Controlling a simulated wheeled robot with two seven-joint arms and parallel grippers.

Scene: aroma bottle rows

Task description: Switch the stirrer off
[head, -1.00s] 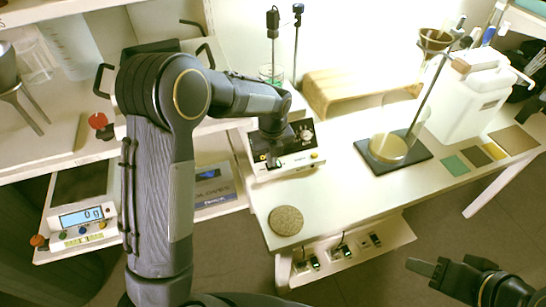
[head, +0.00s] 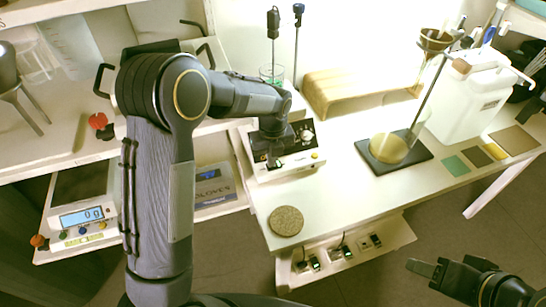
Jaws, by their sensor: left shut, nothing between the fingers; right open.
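The stirrer (head: 305,160) is a pale box on the white bench, with a dark round knob (head: 306,136) on its front panel, a small yellow button and a beaker (head: 271,73) on top. My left gripper (head: 275,162) is shut and empty, pointing down at the left part of that front panel. Whether its fingertips touch the panel or stay just in front of it, I cannot tell. The gripper and wrist hide the panel's left part, including any switch there. My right gripper (head: 428,268) is at the lower right, open and empty, away from the bench.
A cork disc (head: 286,221) lies near the bench's front edge. A scale reading 0 g (head: 80,217) is at the left. Bench front is mostly clear.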

